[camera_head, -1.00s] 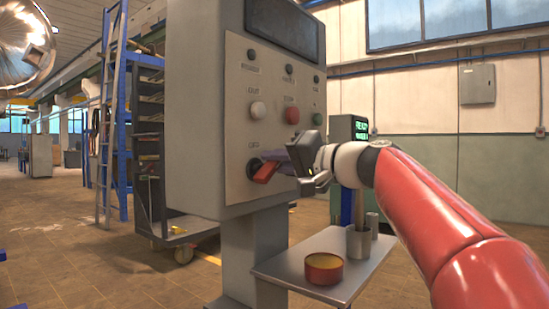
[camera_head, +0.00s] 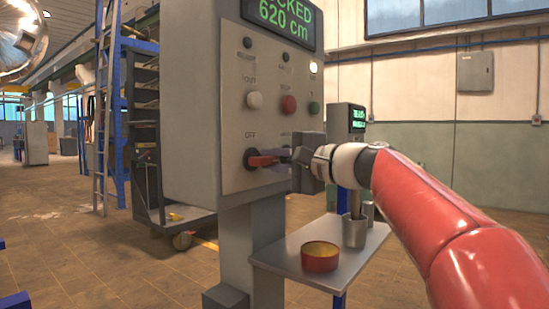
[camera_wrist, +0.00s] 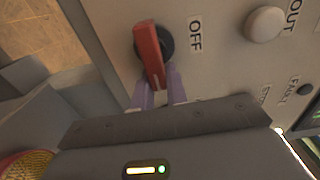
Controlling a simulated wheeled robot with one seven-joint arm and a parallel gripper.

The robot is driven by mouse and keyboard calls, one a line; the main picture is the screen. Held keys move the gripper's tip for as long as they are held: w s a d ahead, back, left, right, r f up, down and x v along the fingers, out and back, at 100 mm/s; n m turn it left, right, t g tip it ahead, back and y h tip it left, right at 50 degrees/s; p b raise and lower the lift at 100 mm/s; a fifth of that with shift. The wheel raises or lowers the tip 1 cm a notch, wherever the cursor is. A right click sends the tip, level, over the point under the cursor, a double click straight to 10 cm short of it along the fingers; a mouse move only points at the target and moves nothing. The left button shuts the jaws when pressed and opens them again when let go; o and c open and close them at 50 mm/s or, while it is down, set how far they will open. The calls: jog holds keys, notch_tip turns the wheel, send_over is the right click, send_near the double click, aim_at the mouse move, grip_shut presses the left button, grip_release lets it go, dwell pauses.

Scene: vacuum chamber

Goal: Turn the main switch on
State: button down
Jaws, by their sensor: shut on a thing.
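The main switch (camera_head: 259,161) is a red rotary handle on a dark round base, low on the front of the grey control cabinet (camera_head: 191,120). In the head view the handle lies nearly level, beside the OFF label. The wrist view shows the same red handle (camera_wrist: 149,48) and the OFF label next to it. My gripper (camera_wrist: 159,82) has purple fingers, shut on the free end of the handle; it also shows in the head view (camera_head: 282,157). The cabinet's display (camera_head: 278,18) is lit with green text, partly cut off, reading "620 cm".
White (camera_head: 255,101), red (camera_head: 289,104) and green (camera_head: 314,108) buttons sit above the switch, and a small lamp (camera_head: 313,67) glows. Below right, a metal shelf (camera_head: 278,258) carries a round red tin (camera_head: 320,257) and a metal cup (camera_head: 354,232).

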jog(key=shift+f, duration=0.15)
jog(key=c, duration=1.4)
grip_release()
jog(key=shift+a, duration=0.1)
jog(key=b+v, duration=0.1)
jog(key=v, duration=0.7)
